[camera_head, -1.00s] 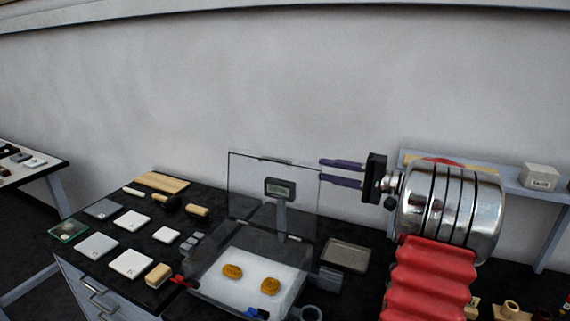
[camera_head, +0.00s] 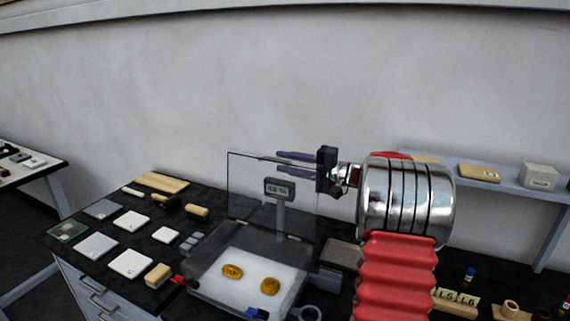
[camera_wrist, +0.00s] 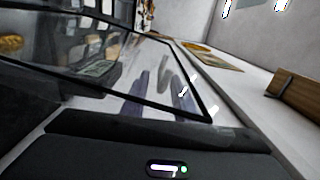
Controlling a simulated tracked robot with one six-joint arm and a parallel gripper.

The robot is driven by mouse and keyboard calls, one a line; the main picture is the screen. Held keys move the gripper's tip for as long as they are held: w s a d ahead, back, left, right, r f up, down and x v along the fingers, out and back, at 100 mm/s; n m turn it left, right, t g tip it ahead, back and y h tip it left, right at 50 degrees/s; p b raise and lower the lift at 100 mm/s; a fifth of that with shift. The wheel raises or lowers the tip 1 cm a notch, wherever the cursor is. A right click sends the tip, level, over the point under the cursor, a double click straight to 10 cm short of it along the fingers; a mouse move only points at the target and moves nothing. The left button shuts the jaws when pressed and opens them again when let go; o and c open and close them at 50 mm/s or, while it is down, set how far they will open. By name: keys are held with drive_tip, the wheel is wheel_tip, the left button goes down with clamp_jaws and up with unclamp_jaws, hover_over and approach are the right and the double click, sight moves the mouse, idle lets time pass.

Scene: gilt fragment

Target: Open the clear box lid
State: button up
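The clear box lid (camera_head: 248,200) stands upright, raised at the back of the box (camera_head: 196,293), so the box is open on top. The box holds a white bed with two amber-gold pieces (camera_head: 232,271) (camera_head: 270,286). My gripper (camera_head: 279,161) reaches in from the right at the lid's top right edge. Its two purple fingers are apart with nothing seen between them. They overlap the pane in the head view; contact is unclear. In the wrist view the dark-edged lid (camera_wrist: 110,55) crosses close in front, with purple finger shapes showing at the pane.
A small display on a post (camera_head: 279,190) shows through the lid. White and grey tiles (camera_head: 131,264) and wooden blocks (camera_head: 158,274) lie left of the box. A grey shelf (camera_head: 520,188) with boxes is at the right. The wall is behind.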

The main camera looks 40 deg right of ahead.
drive_tip(key=shift+w+a, duration=0.1)
drive_tip(key=shift+w, duration=0.1)
drive_tip(key=c, duration=0.6)
clamp_jaws()
drive_tip(key=shift+f, duration=0.15)
